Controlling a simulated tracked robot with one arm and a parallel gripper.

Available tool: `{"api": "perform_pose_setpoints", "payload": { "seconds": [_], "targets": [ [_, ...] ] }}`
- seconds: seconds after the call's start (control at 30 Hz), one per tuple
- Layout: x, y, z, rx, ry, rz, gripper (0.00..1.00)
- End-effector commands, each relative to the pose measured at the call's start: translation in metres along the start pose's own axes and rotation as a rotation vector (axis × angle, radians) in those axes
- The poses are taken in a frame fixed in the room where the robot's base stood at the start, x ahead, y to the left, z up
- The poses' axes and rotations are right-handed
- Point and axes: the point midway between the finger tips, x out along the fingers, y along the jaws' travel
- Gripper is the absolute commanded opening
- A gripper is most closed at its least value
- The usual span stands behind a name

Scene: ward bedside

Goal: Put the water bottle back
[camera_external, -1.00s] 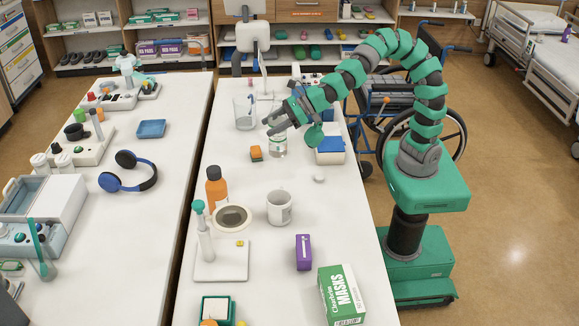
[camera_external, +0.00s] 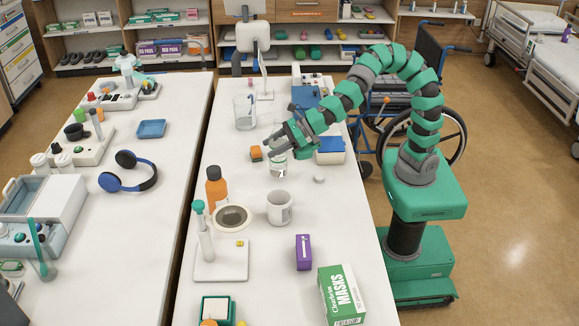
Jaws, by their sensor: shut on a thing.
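The water bottle (camera_external: 278,168), small and clear with a pale label, is at the middle of the right-hand white table (camera_external: 330,200). My gripper (camera_external: 276,147) reaches in from the right and is shut on the bottle's upper part, hiding its top. The bottle looks upright. I cannot tell whether its base touches the table or is slightly above it.
A white mug (camera_external: 279,208) and orange bottle (camera_external: 215,188) stand nearer. A clear jug (camera_external: 244,112) is behind.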

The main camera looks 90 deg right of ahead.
Motion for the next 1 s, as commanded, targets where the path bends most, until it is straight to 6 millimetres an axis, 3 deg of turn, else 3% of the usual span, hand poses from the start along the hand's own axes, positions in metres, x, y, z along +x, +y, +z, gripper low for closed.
{"api": "perform_pose_setpoints", "payload": {
  "seconds": [0.13,0.5,0.53,0.6,1.0],
  "targets": [
    [0.009,0.0,-0.019,-0.001,0.0,0.0,0.24],
    [0.01,0.0,-0.021,0.0,-0.001,0.0,0.24],
    [0.01,0.0,-0.021,0.0,-0.001,0.0,0.57],
    [0.01,0.0,-0.02,0.0,-0.001,0.0,0.76],
    [0.006,-0.001,-0.017,0.0,-0.001,0.0,0.76]
  ]
}}
